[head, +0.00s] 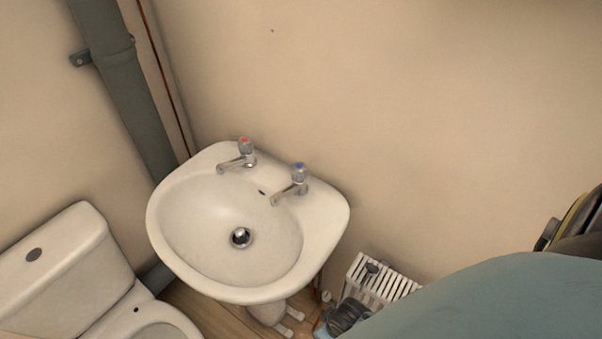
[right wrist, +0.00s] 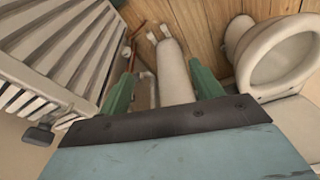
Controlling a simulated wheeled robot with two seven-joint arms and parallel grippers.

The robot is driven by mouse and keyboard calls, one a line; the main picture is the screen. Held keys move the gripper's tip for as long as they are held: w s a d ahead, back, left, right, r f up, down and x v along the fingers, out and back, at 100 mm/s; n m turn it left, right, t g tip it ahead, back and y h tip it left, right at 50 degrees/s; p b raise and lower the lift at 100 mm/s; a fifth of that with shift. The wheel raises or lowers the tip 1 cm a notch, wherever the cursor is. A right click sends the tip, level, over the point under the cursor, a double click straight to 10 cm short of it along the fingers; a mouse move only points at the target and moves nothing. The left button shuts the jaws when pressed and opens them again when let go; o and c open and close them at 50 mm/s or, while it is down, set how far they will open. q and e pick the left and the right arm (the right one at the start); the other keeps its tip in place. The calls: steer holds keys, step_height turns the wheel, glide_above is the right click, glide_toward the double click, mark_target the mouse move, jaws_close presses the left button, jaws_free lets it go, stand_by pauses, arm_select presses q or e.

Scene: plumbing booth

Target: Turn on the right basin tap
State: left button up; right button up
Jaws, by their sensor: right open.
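The white basin (head: 170,235) is on the wall in the middle of the head view. Its right tap (head: 297,180) has a chrome body and a blue-marked top, with the spout pointing down-left over the bowl. The left tap (head: 243,153) has a red-marked top. No water shows from either spout. My right gripper (right wrist: 161,75) is open and empty in the right wrist view, its green fingers apart. The white pedestal (right wrist: 174,75) shows beyond and between them; neither tap shows there. My left gripper is not in view.
A white radiator (head: 385,279) stands low on the wall right of the basin; it also fills the left of the right wrist view (right wrist: 60,55). A toilet (head: 60,265) stands left of the basin. A grey pipe (head: 125,85) runs down the corner. Wall space above the taps is clear.

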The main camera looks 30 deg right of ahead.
steer(key=shift+m+t+y, duration=0.3)
steer(key=shift+t, duration=0.3)
steer(key=w+a+r, duration=0.1)
steer(key=w+r, duration=0.1)
steer(key=r, duration=0.5)
steer(key=w+a+r+b, duration=0.1)
steer(key=w+r, duration=0.2)
steer(key=r, duration=0.4)
steer(key=w+a+r, duration=0.1)
steer(key=w+r, duration=0.1)
steer(key=r, duration=0.5)
steer(key=shift+w+a+b, duration=0.35)
steer(key=shift+w, duration=0.05)
steer(key=m+g+h, duration=0.1)
steer(key=m+h, duration=0.4)
steer(key=m, duration=0.7)
glide_toward(299, 165)
steer(key=b+x, duration=0.2)
steer(key=x, duration=0.8)
steer(key=shift+d+f, duration=0.1)
steer(key=shift+f, duration=0.15)
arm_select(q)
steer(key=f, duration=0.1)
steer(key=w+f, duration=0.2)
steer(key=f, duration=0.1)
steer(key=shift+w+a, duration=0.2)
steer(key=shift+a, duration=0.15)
